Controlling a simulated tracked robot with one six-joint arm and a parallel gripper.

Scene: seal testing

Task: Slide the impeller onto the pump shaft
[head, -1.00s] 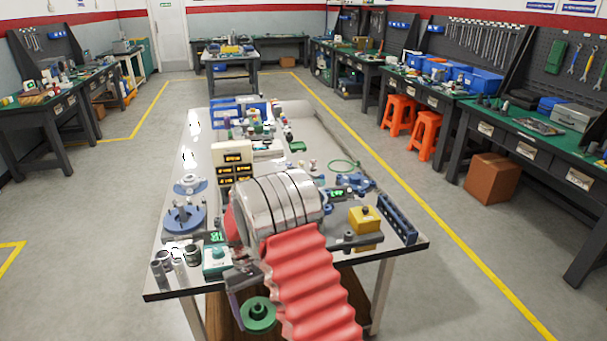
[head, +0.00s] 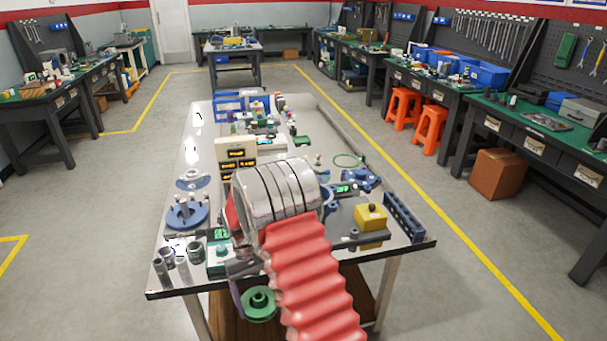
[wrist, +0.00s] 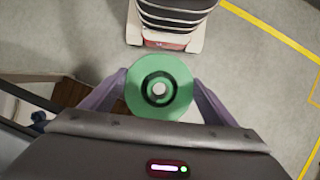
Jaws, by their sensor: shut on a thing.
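The green impeller (head: 260,305) hangs at the front edge of the table in the head view, below the tabletop level in the picture. In the wrist view the impeller (wrist: 140,90) shows face-on as a round disc with a dark ring and a pale centre. My gripper (wrist: 160,92) has its two purple fingers closed on the disc's left and right sides. In the head view my red ribbed arm sleeve and metal wrist hide much of the gripper. A blue round base with an upright post (head: 186,213) stands on the table's left side; I cannot tell whether this is the pump shaft.
The steel-topped table (head: 180,275) is crowded. Metal cylinders (head: 165,268) and a green-topped box (head: 219,257) stand near its front left edge. A yellow block (head: 370,217) and a dark blue slotted rail (head: 404,216) stand at the right. The floor around the table is clear.

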